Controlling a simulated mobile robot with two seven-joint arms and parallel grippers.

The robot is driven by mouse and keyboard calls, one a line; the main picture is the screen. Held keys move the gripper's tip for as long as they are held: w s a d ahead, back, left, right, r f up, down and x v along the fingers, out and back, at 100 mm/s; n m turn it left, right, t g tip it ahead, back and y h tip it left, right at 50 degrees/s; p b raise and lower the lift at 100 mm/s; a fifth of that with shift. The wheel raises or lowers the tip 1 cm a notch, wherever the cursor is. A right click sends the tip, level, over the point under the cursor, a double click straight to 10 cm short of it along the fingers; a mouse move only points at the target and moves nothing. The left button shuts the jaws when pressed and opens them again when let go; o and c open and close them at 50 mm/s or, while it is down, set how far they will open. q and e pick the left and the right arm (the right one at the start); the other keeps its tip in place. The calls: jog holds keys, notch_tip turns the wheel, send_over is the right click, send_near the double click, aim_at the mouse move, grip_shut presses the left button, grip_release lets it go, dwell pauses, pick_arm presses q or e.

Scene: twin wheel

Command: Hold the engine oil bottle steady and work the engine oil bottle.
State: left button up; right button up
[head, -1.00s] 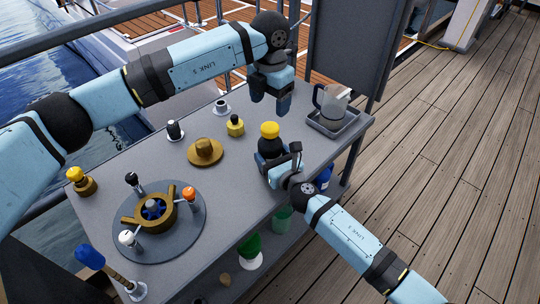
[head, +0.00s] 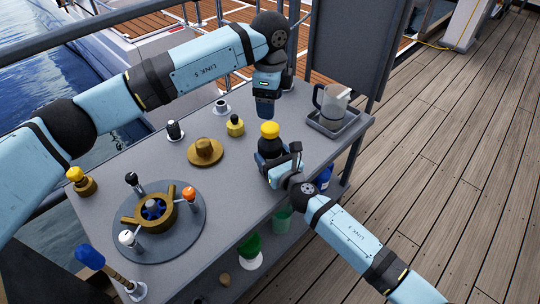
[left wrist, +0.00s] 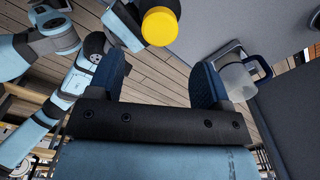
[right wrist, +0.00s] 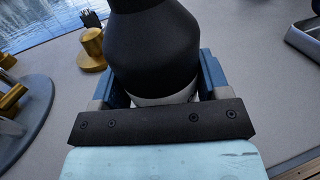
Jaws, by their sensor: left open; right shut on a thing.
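The engine oil bottle (head: 270,144) is dark with a yellow cap (head: 270,130) and stands upright on the grey table. My right gripper (head: 268,160) is shut around its body. The right wrist view shows the dark bottle (right wrist: 152,50) between the blue fingers. My left gripper (head: 265,106) is open and empty, above and behind the bottle, with its fingers pointing down.
A clear jug (head: 333,103) stands in a grey tray (head: 328,127) at the right. A round plate with a wheel (head: 155,212) sits at the front left.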

aim_at(270, 126)
pick_arm(q)
jog(key=n, duration=0.2)
jog(key=shift+n, duration=0.4)
jog(key=shift+f, duration=4)
jog(key=shift+c, duration=0.5)
